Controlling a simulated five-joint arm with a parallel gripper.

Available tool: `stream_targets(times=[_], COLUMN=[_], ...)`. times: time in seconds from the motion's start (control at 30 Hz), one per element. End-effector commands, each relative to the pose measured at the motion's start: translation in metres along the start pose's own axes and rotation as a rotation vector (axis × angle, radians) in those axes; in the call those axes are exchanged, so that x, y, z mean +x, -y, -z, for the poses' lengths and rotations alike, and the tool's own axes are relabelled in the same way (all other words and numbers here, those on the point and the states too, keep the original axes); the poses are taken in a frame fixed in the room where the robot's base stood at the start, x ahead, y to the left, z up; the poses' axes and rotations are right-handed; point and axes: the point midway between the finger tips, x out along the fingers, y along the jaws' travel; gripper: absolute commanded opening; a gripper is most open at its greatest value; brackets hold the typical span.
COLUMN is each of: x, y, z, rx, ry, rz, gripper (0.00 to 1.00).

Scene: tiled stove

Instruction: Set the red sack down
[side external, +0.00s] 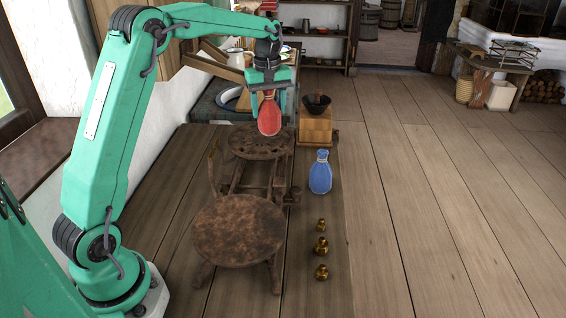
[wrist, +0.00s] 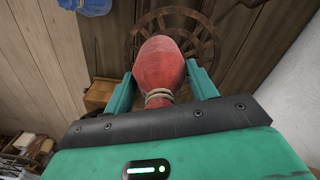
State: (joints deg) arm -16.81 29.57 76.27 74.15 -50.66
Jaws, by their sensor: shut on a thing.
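My gripper (side external: 268,92) is shut on the red sack (side external: 269,116) and holds it by its tied neck, the round body hanging down. In the side view the sack appears in front of the small round plate (side external: 245,142) of a wooden scale; I cannot tell how far above it is. In the wrist view the red sack (wrist: 161,63) is between the two green fingers (wrist: 162,90), with a cord around its neck. Behind it shows a spoked wheel-like plate (wrist: 205,48), partly hidden.
A larger round plate (side external: 238,231) is nearer my base. A blue sack (side external: 320,172) stands upright on the table to the right, with several brass weights (side external: 321,246) in front of it. A wooden grinder (side external: 315,125) stands behind. Bare boards lie right of the weights.

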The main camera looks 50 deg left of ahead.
Motion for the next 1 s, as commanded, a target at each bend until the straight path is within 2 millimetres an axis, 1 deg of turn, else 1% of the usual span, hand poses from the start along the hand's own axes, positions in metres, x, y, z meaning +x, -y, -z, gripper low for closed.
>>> stream_targets(times=[0.07,0.17,0.4,0.5,0.97,1.0], x=[-0.001,0.004,0.029,0.037,0.042,0.043], y=[0.000,0.000,0.000,0.000,0.000,0.000], z=[0.000,0.000,-0.001,-0.001,0.000,-0.001], rx=[0.000,0.000,0.000,0.000,0.000,0.000], ry=[-0.001,0.000,0.001,0.000,-0.001,0.000], rz=[-0.001,-0.001,0.001,0.000,-0.001,0.000], gripper=[0.23,0.23,0.23,0.23,0.23,0.59])
